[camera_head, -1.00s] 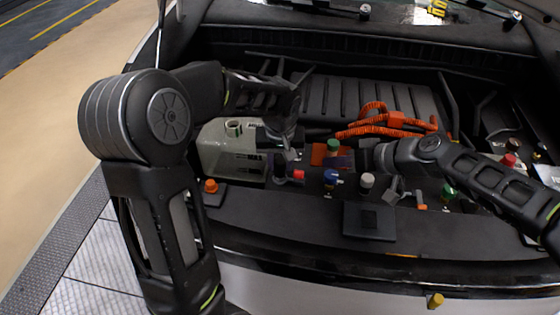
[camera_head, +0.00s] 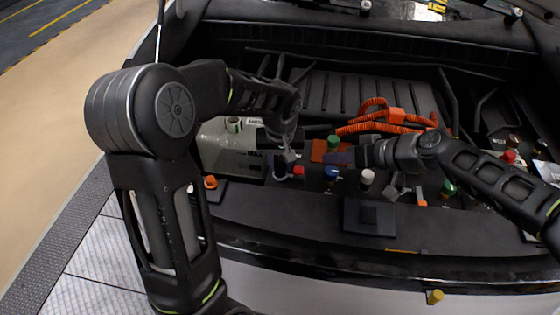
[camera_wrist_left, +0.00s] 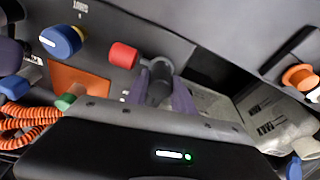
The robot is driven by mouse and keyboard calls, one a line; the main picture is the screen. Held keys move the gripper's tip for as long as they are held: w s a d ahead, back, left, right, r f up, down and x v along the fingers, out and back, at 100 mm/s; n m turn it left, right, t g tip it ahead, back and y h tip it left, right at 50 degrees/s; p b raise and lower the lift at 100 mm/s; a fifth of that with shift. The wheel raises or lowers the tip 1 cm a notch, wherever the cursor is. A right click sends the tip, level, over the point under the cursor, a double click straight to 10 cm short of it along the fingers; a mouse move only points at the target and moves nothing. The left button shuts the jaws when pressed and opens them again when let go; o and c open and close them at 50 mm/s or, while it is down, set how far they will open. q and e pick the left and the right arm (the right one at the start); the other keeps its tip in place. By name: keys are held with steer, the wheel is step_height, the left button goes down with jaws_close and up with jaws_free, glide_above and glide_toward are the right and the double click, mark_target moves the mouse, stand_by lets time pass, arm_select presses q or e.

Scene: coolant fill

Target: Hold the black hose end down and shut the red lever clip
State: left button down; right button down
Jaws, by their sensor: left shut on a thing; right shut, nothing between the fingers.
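My left gripper (camera_head: 284,164) is shut on the black hose end, seen between its purple fingers in the left wrist view (camera_wrist_left: 158,88). The hose end points down at the front deck of the engine bay. The red lever clip (camera_head: 298,171) sticks out beside the hose end, to its right in the head view; its red end also shows in the left wrist view (camera_wrist_left: 122,55). My right gripper (camera_head: 338,158) is shut and empty, to the right of the red clip and apart from it, in front of an orange plate. The hose end's seat is hidden.
Blue (camera_head: 331,173), white (camera_head: 367,177) and green (camera_head: 333,142) caps stand close to the right gripper. A pale coolant tank (camera_head: 225,150) is behind left. Orange ribbed hoses (camera_head: 372,128) lie behind. A flat black block (camera_head: 369,216) is in front.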

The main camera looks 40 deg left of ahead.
mark_target(301, 173)
arm_select(q)
steer(key=shift+f, duration=0.55)
arm_select(e)
steer(key=shift+f, duration=0.1)
stand_by(1.3)
steer(key=shift+x, duration=4.95)
steer(key=shift+s, duration=0.1)
steer(key=shift+s+d+r, duration=0.1)
steer(key=shift+s+d, duration=0.25)
steer(key=shift+s, duration=0.3)
steer(key=shift+s+d+r, duration=0.1)
steer(key=shift+s+d, duration=0.25)
steer(key=shift+s, duration=0.3)
steer(key=shift+s+d+r, duration=0.1)
steer(key=shift+s+d, duration=0.25)
steer(key=shift+s, duration=0.3)
steer(key=shift+f, duration=0.1)
steer(key=shift+s+d+f, duration=0.2)
steer(key=shift+s+f, duration=0.05)
steer(key=shift+f, duration=0.3)
steer(key=shift+r, duration=0.1)
